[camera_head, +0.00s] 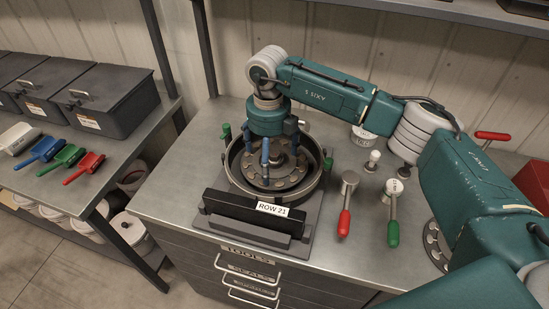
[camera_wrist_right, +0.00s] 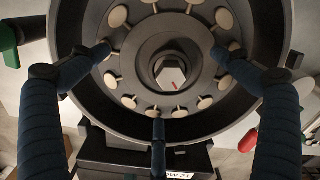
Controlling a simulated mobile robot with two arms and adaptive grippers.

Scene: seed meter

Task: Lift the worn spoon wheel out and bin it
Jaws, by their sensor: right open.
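The spoon wheel (camera_wrist_right: 128,84) is a dark disc with several cream round spoons around a hub with a hex nut (camera_wrist_right: 171,76). It sits inside the round dark housing (camera_wrist_right: 75,105) of the meter labelled ROW 21. In the head view the wheel (camera_head: 284,178) lies in the housing (camera_head: 315,188), partly hidden by my gripper. My right gripper (camera_head: 266,167) is directly over the wheel, pointing down, with its blue fingers spread. In the wrist view its fingertips (camera_wrist_right: 160,70) surround the hub over the spoon ring; contact is unclear. My left gripper is out of view.
Red-handled (camera_head: 345,210) and green-handled (camera_head: 393,215) tools lie right of the meter. A red container (camera_head: 533,182) is partly hidden behind my right arm. Grey boxes (camera_head: 108,98) and coloured scoops (camera_head: 68,157) sit on the left bench.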

